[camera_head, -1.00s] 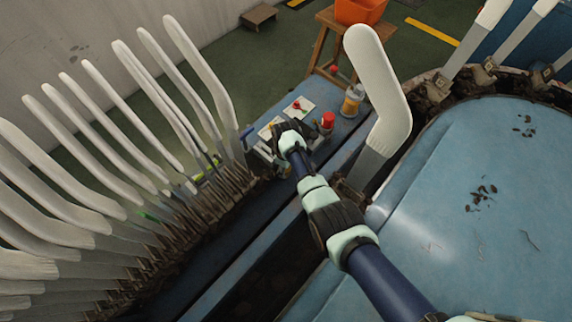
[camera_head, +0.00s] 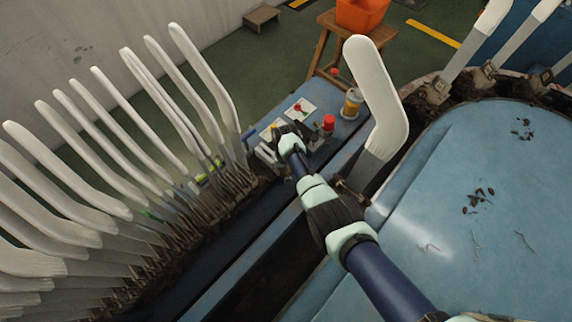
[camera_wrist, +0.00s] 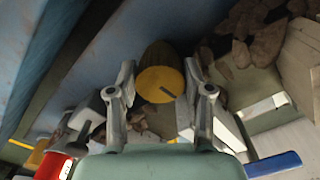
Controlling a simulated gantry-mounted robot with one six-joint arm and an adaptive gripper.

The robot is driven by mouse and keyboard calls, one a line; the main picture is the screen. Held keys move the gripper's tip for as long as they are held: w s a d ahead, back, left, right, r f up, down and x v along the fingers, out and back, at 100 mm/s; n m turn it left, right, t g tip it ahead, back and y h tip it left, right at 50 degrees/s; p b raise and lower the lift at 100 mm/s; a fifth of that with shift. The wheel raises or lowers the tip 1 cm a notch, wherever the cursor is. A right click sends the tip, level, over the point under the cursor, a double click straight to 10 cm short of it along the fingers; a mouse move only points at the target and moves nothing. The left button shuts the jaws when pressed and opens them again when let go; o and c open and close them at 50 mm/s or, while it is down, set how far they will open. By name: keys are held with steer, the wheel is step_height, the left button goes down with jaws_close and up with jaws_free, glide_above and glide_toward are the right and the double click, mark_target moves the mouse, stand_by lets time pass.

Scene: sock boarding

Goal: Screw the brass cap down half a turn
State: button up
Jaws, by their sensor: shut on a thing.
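The brass cap (camera_wrist: 160,85) shows in the wrist view as a round yellow disc with a short dark mark on its face, on top of a brownish cylindrical body. The two fingers of my gripper (camera_wrist: 160,74) stand on either side of it and are shut on it. In the head view my gripper (camera_head: 285,133) is at the small fittings on the blue ledge (camera_head: 322,157). The cap cannot be made out clearly there behind the gripper.
A red knob (camera_head: 328,122) and an amber jar (camera_head: 351,104) stand to the right of my gripper. White sock forms (camera_head: 182,90) line the left. One tall form (camera_head: 385,95) rises close to my arm. A blue handle (camera_wrist: 272,165) shows in the wrist view.

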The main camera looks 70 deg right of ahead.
steer(key=shift+m, duration=1.6)
steer(key=shift+w, duration=0.1)
steer(key=o, duration=0.9)
steer(key=shift+o, duration=1.3)
steer(key=shift+s, duration=0.25)
steer(key=shift+w, duration=0.1)
